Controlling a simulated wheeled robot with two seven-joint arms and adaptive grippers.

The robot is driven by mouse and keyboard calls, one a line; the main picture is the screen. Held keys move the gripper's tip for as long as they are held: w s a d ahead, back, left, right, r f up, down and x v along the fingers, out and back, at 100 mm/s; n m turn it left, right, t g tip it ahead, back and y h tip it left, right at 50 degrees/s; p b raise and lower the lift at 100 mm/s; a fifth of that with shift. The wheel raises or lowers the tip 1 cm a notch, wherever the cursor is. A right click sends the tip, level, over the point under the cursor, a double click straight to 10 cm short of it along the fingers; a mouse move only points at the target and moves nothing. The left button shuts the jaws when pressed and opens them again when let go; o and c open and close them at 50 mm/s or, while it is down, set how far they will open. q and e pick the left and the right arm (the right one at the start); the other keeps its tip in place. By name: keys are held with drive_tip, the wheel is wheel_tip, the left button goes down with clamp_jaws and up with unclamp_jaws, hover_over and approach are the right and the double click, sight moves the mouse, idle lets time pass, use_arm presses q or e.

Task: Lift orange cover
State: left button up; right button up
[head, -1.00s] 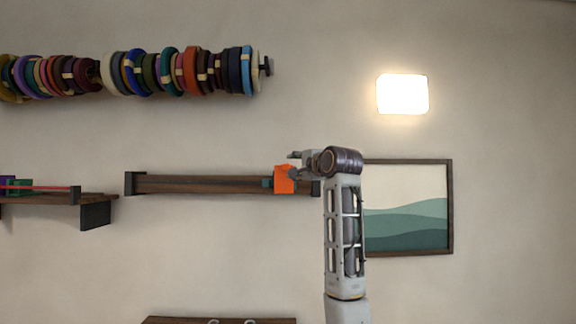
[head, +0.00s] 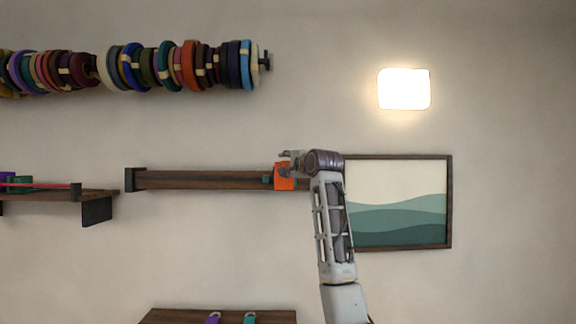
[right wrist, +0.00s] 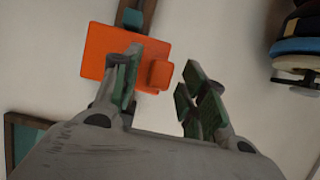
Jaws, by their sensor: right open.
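The orange cover (head: 283,183) is a blocky piece on the dark wooden rail on the wall, near the rail's right end. In the right wrist view the cover (right wrist: 102,50) shows as a flat orange plate with a raised knob (right wrist: 159,74). My right gripper (head: 288,158) is at the cover's upper part in the head view. In the right wrist view my right gripper (right wrist: 162,66) is open, one finger overlapping the plate and the other right of the knob. The knob appears between the fingers; I cannot tell whether they touch it. My left gripper is not in view.
The wooden rail (head: 200,180) has a dark left end bracket. A shelf (head: 85,195) with a red cord is at left. Cord spools (head: 190,65) hang above. A framed picture (head: 400,205) is behind my right arm. A wooden surface (head: 175,316) shows at the bottom.

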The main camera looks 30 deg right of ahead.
clamp_jaws()
idle(0.5)
